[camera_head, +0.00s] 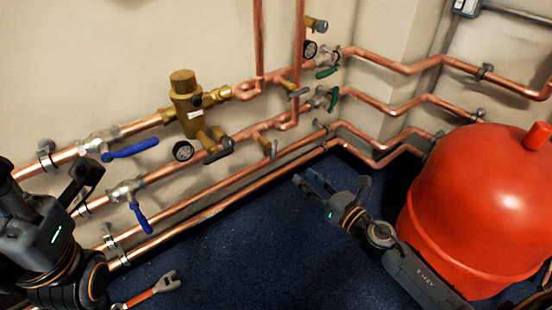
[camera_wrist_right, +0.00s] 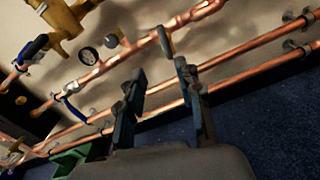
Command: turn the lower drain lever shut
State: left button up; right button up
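The lower drain lever (camera_head: 274,150) is a small grey handle on a brass stub below the lower copper pipe, near the middle of the head view. It points roughly downward, across the pipe run. It also appears as a grey paddle (camera_wrist_right: 165,42) in the right wrist view, beyond the fingertips. My right gripper (camera_head: 306,180) is below and right of the lever, apart from it. Its two fingers (camera_wrist_right: 161,72) are spread, with nothing between them. My left gripper (camera_head: 88,172) is at the left edge near the blue-handled valves; its fingers are unclear.
An upper drain lever (camera_head: 297,93) sits above. Blue levers (camera_head: 131,148) are at left, green handles (camera_head: 332,98) near the corner. A red tank (camera_head: 475,195) stands right of my right arm. A wrench (camera_head: 150,292) lies on the blue floor (camera_head: 250,240). A green box (camera_wrist_right: 65,163) shows in the wrist view.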

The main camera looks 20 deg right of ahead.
aim_at(276, 151)
jog(key=x, duration=1.3)
jog(key=shift+w+d+f+b, duration=0.1)
jog(key=shift+w+d+b, duration=0.2)
jog(key=shift+w, duration=0.25)
jog(key=shift+c, duration=0.2)
grip_shut()
